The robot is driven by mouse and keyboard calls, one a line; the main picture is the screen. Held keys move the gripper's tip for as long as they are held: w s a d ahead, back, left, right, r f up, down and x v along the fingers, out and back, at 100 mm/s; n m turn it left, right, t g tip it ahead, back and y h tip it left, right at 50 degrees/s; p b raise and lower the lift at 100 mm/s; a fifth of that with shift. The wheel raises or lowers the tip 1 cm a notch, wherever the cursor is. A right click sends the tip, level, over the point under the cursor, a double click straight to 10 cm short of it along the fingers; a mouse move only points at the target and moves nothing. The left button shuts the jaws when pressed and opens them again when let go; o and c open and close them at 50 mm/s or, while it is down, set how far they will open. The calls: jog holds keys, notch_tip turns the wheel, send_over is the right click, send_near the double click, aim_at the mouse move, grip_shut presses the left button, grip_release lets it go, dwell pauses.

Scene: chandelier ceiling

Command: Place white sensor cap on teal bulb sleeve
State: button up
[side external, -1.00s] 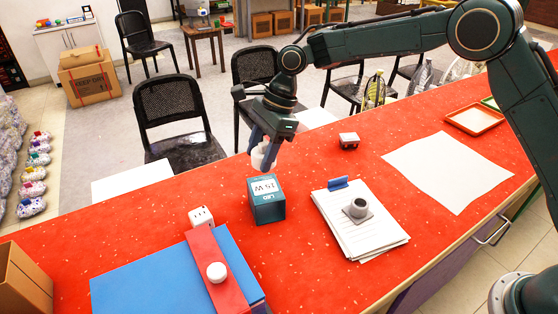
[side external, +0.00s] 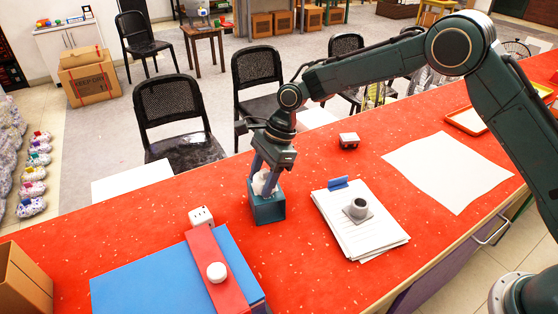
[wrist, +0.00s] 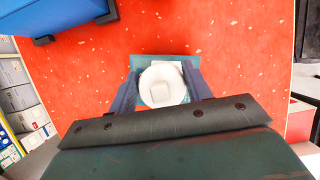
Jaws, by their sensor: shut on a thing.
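The teal bulb sleeve (side external: 267,210) is a small upright teal box on the red counter, near the middle of the side view. My gripper (side external: 265,183) is right over its top, fingers pointing down. It is shut on the white sensor cap (side external: 262,182), a round white piece between the fingers. In the wrist view the cap (wrist: 162,84) sits between the two fingers, with the sleeve's teal edge (wrist: 137,61) showing around it. The cap covers most of the sleeve's top. I cannot tell whether the cap touches the sleeve.
Papers with a grey ring piece (side external: 358,208) lie right of the sleeve. A blue box (side external: 150,277) bears a red bar (side external: 208,252) with a white knob (side external: 216,272). A white sheet (side external: 450,170) lies right.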

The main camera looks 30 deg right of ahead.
jog(key=shift+f, duration=0.15)
jog(key=o, duration=0.9)
jog(key=shift+o, duration=0.2)
jog(key=v, duration=1.2)
jog(key=shift+d+r, duration=0.1)
jog(key=shift+r, duration=0.15)
